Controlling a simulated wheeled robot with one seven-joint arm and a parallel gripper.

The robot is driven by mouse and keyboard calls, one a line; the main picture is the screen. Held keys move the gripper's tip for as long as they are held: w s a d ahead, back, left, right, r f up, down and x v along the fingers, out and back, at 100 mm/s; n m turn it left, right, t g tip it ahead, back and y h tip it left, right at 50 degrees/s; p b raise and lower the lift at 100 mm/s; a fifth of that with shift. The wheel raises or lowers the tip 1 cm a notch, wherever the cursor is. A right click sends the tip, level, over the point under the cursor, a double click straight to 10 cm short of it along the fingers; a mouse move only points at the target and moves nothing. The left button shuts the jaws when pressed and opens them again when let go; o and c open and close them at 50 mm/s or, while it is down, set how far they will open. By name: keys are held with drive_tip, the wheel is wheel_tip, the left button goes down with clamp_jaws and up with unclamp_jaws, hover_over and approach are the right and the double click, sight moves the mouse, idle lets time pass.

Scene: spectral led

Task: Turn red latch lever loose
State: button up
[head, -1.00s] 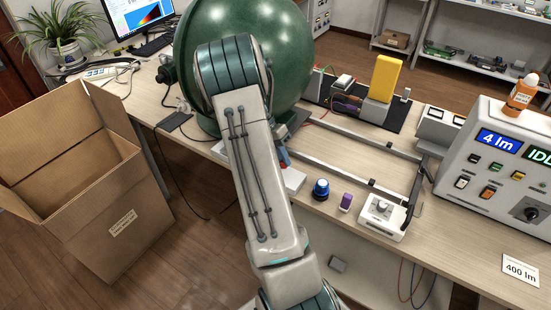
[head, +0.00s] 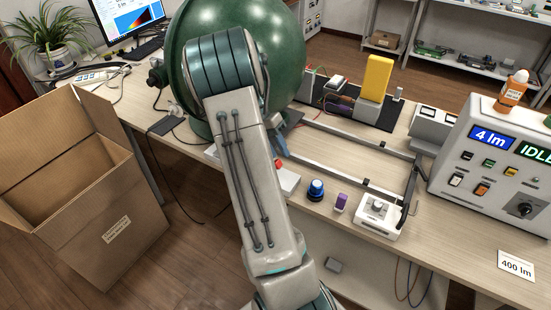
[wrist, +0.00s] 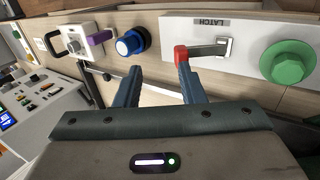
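The red-tipped latch lever (wrist: 181,56) shows in the wrist view, with a metal arm (wrist: 208,49) reaching right on a white plate marked LATCH (wrist: 250,25). In the head view a small red part of the lever (head: 278,165) shows beside my arm. My gripper (wrist: 160,68) is open, its two blue fingers spread apart with nothing between them. The right finger's tip overlaps the lower end of the red tip; I cannot tell whether they touch. In the head view my gripper (head: 280,143) is partly hidden behind my arm.
A green knob (wrist: 287,62) is on the latch plate's right. A blue button (head: 316,190), a purple block (head: 341,202) and a white dial box (head: 378,215) stand along the bench's front edge. The large green sphere (head: 240,55) is close behind my arm. A cardboard box (head: 125,210) stands left.

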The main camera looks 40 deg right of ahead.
drive_tip(key=s+d+r+b, duration=0.1)
drive_tip(key=s+d+r, duration=0.4)
drive_tip(key=s, duration=0.5)
drive_tip(key=shift+s+r, duration=0.2)
drive_tip(key=shift+r, duration=0.55)
drive_tip(key=shift+d, duration=0.1)
